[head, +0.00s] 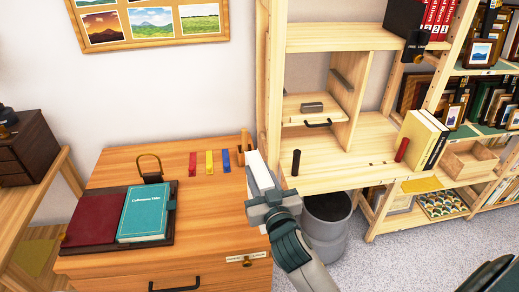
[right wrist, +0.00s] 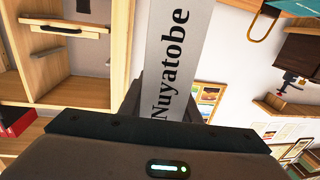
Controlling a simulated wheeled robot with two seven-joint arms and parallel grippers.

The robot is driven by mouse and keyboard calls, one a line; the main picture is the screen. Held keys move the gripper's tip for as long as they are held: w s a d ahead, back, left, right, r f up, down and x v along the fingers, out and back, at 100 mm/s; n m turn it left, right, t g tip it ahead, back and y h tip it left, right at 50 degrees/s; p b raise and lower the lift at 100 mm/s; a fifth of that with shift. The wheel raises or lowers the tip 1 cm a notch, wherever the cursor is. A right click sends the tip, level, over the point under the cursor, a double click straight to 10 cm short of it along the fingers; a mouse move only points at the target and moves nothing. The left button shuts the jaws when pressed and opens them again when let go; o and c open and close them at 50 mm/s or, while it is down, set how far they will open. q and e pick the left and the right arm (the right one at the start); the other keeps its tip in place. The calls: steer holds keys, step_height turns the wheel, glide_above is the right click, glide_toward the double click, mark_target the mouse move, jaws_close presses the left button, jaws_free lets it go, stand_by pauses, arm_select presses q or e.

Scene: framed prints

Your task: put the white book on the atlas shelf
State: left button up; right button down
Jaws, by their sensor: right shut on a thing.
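The white book (head: 260,172) is in my right gripper (head: 267,193), which is shut on it. The book is held above the right side of the wooden desk, beside the light wood shelf unit (head: 325,178). In the right wrist view the book's pale spine (right wrist: 178,60) reads "Nuyatobe" and sticks out beyond the jaws. A yellow book (head: 416,140) and a dark book stand upright at the right of the unit's broad board. I cannot read a label marking the atlas shelf. My left gripper is not in view.
The desk (head: 110,170) carries a teal book (head: 145,212) on a dark red folder and coloured strips. A dark cylinder (head: 296,162) and a red one (head: 402,149) stand on the shelf board, with bare wood between. A grey bin (head: 326,235) stands below.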

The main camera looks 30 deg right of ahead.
steer(key=s+a+n+y, duration=0.1)
steer(key=s+a, duration=0.4)
steer(key=s, duration=0.8)
steer(key=shift+s+a+y, duration=0.15)
steer(key=shift+y, duration=0.65)
